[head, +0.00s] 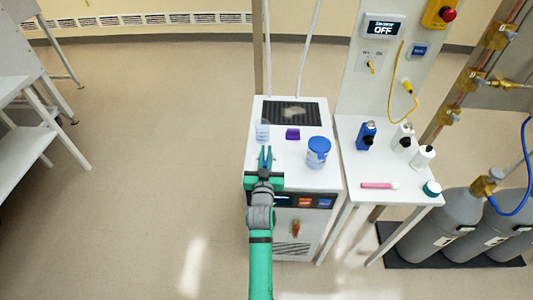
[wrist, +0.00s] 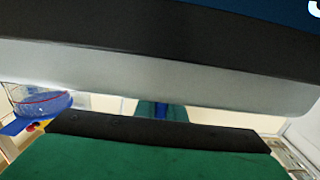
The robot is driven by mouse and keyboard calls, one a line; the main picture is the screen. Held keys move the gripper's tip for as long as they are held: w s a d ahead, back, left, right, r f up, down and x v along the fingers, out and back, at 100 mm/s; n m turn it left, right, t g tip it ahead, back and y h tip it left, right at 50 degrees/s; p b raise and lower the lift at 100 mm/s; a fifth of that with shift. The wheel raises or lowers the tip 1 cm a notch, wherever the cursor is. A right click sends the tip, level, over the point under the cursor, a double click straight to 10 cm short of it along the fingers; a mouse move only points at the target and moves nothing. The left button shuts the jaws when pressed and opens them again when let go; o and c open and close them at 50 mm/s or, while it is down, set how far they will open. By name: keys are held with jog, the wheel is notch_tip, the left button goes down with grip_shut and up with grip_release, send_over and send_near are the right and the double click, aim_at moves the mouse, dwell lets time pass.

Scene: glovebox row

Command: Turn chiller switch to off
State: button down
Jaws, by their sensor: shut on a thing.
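The chiller appears to be the white cabinet (head: 325,178) with a dark grille on top and a dark control strip (head: 327,201) along its front. A small red-orange handle (head: 295,228) stands roughly upright below the strip. I cannot tell whether this is the chiller switch. My gripper (head: 266,154) overlaps the left side of the cabinet top in the head view, well away from that handle. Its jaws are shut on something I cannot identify. In the wrist view, a large dark and grey edge fills the top, with a small blue patch between the green parts.
The side table (head: 351,165) holds bottles and a pink item. A wall display (head: 383,27) reads OFF.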

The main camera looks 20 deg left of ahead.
jog(key=shift+f, duration=0.15)
jog(key=c, duration=1.8)
grip_release()
jog(key=shift+c, duration=0.2)
jog(key=shift+s, duration=0.1)
jog(key=v, duration=1)
jog(key=shift+s+d, duration=0.15)
jog(key=shift+s, duration=0.2)
jog(key=shift+s, duration=0.1)
